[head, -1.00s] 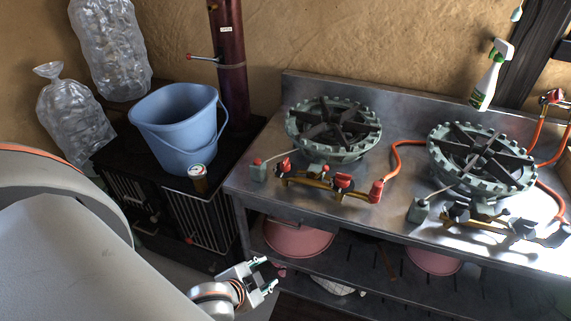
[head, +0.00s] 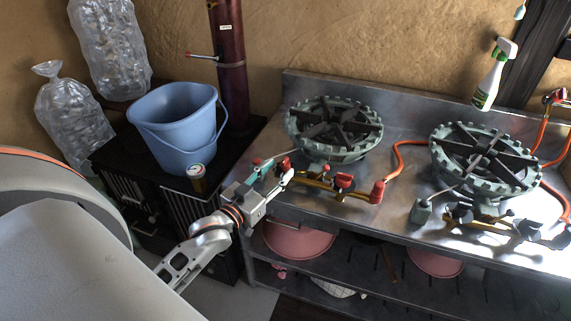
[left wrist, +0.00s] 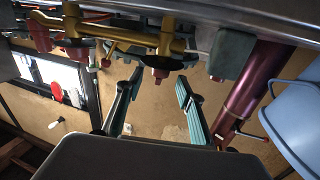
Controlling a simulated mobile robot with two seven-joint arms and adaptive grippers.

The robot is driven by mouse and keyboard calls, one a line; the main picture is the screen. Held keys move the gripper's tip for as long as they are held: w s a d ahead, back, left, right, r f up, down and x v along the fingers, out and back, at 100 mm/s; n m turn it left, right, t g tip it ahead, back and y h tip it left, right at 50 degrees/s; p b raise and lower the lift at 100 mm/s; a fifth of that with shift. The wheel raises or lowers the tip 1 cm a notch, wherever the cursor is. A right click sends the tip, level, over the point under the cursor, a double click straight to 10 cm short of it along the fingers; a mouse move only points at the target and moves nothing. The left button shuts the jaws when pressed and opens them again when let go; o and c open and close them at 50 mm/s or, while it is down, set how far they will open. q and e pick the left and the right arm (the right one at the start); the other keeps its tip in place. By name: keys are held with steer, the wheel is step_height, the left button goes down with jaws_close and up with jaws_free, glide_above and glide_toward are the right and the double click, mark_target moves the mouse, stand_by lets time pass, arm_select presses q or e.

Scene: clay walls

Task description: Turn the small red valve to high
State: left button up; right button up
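The left burner (head: 335,128) has a brass pipe with red valves along its front. The small red valve (head: 284,164) is the leftmost, beside a grey-green box; my left gripper partly covers it. A larger red valve (head: 343,181) is in the middle and another red fitting (head: 377,191) is at the right. My left gripper (head: 276,173) is at the counter's front edge, close to the small valve. In the left wrist view its two teal fingers (left wrist: 160,84) are spread and empty, with the small valve (left wrist: 157,52) beyond the gap. My right gripper is not in view.
A second burner (head: 483,158) stands at the right, joined by orange hoses. A blue bucket (head: 178,128) and a small jar (head: 197,178) stand on the black cabinet at left. A spray bottle (head: 488,80) is at the back. Pink basins (head: 298,240) are on the shelf below.

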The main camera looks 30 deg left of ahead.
mark_target(282, 167)
arm_select(q)
steer(key=shift+w, duration=2.25)
jaws_close()
